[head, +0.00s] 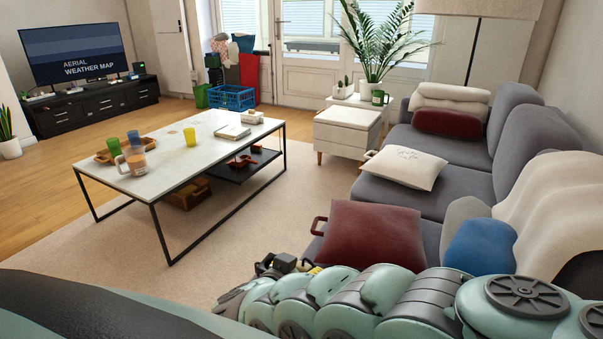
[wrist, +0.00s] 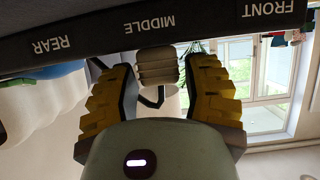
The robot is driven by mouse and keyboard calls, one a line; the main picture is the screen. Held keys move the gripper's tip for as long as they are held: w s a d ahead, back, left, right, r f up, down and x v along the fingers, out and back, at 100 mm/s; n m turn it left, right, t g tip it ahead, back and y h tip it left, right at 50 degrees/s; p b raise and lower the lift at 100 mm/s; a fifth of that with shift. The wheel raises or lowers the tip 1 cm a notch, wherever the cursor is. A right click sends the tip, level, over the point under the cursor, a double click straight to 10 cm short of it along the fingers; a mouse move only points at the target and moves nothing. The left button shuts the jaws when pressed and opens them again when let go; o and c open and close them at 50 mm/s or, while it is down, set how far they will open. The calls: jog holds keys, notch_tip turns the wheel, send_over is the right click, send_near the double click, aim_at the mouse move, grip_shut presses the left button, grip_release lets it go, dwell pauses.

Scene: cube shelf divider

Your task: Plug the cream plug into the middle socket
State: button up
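In the wrist view, a dark strip (wrist: 100,40) runs across the top with the upside-down labels REAR, MIDDLE and FRONT. The ribbed cream plug (wrist: 157,68) is at the strip's edge by the MIDDLE label. Whether its prongs are in the socket is hidden. My gripper (wrist: 160,70) has its yellow-backed fingers on either side of the plug, with narrow gaps showing beside it, so it looks open around the plug. In the head view my gripper (head: 285,264) is small and partly hidden by my arm, near the sofa's front; the plug and strip cannot be made out there.
The grey sofa (head: 408,190) with a dark red cushion (head: 368,235) and a blue cushion (head: 480,247) lies close to my arm. A white coffee table (head: 165,165) with cups stands at left. Bare carpet (head: 235,222) lies between them.

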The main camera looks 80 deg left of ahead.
aim_at(300, 270)
jog(key=shift+o, duration=1.3)
jog(key=shift+p+v, duration=1.4)
jog(key=shift+v, duration=0.65)
jog(key=shift+s+d+r, duration=0.2)
jog(key=shift+s+d, duration=0.15)
